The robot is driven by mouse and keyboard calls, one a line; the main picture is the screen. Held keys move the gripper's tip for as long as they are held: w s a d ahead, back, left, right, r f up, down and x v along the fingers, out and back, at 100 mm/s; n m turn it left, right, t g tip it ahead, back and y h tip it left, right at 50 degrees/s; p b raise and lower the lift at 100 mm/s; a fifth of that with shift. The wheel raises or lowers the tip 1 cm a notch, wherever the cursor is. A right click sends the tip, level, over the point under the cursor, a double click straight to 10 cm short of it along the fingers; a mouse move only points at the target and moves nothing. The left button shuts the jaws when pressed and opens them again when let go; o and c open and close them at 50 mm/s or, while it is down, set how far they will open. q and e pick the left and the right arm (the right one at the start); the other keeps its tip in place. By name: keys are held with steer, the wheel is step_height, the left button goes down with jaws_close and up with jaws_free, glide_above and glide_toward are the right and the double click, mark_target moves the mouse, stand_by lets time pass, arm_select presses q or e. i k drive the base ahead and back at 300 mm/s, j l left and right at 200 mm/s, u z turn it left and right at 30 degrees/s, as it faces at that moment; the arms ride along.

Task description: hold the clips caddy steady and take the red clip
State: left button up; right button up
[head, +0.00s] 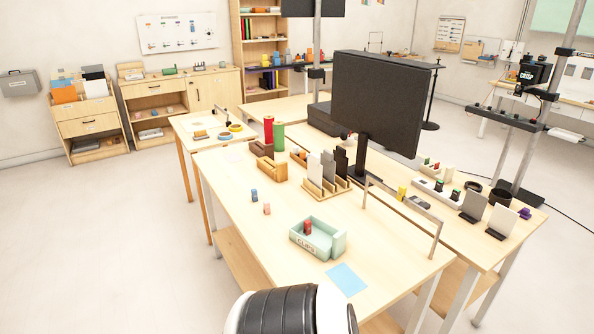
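The clips caddy (332,243) is a pale mint-green open box with "CLIPS" lettered on its front wall. It sits on the wooden table (290,208), near its front edge. A small red clip (307,227) stands inside the caddy, at its left part. A blue clip-like piece (254,195) and a pink-red one (267,208) stand on the table to the left of and behind the caddy. Neither of my grippers is in view.
A light blue sheet (346,279) lies in front of the caddy. Behind it are a wooden slotted rack (323,192), a black monitor (377,100) and a metal frame rail (403,208). The table left of the caddy is mostly clear.

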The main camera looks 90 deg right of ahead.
mark_target(307, 224)
steer(key=i+l+z, duration=0.15)
steer(key=z, duration=0.3)
steer(key=i+z, duration=0.5)
steer(key=i+j+z, duration=0.1)
steer(key=z, duration=0.35)
steer(key=i+j+z, duration=0.2)
steer(key=z, duration=0.25)
steer(key=i, duration=0.1)
